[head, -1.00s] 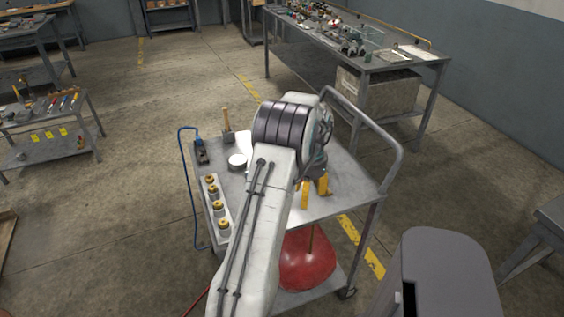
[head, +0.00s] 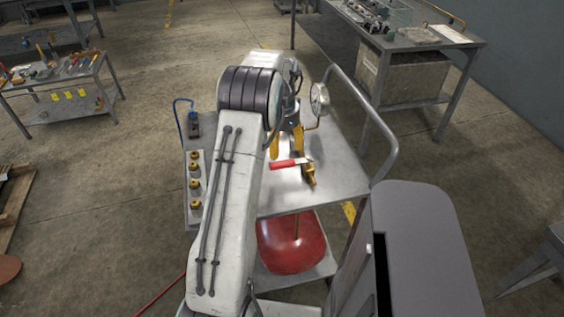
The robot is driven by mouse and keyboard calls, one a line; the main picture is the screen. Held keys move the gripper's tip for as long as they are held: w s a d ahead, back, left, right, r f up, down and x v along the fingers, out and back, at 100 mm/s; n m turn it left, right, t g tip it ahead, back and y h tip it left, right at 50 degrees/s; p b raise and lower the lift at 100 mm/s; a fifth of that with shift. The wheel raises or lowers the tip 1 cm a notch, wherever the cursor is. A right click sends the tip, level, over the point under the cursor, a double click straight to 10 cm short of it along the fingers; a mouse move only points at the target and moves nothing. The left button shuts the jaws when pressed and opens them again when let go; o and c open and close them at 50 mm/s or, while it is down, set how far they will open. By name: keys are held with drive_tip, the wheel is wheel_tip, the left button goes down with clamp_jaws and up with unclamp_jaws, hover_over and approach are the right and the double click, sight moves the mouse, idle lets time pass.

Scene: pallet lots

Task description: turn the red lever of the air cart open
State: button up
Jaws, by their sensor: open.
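The air cart (head: 335,180) stands in front of me, with a grey metal top. The red lever (head: 287,164) lies above the cart top, roughly level in the picture. It points left from a brass-coloured valve (head: 308,173). A round gauge (head: 320,98) on a thin bent pipe stands behind the valve. My gripper (head: 286,148) is open, its yellow fingers pointing down just behind and above the lever in the picture. It holds nothing. My arm hides part of the cart top, and I cannot tell whether a finger touches the lever.
A row of brass-topped fittings (head: 195,183) and a blue hose piece (head: 194,124) are at the cart's left. A red tank (head: 285,248) sits on the lower shelf. The cart's tube handle (head: 385,140) rises at right. Open floor (head: 120,190) lies to the left.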

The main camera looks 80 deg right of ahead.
sight(283, 164)
drive_tip(key=shift+a+f+m, duration=0.15)
drive_tip(key=shift+a+m, duration=0.05)
drive_tip(key=shift+m, duration=1)
drive_tip(key=shift+f, duration=3.55)
drive_tip(key=shift+o, duration=0.2)
clamp_jaws()
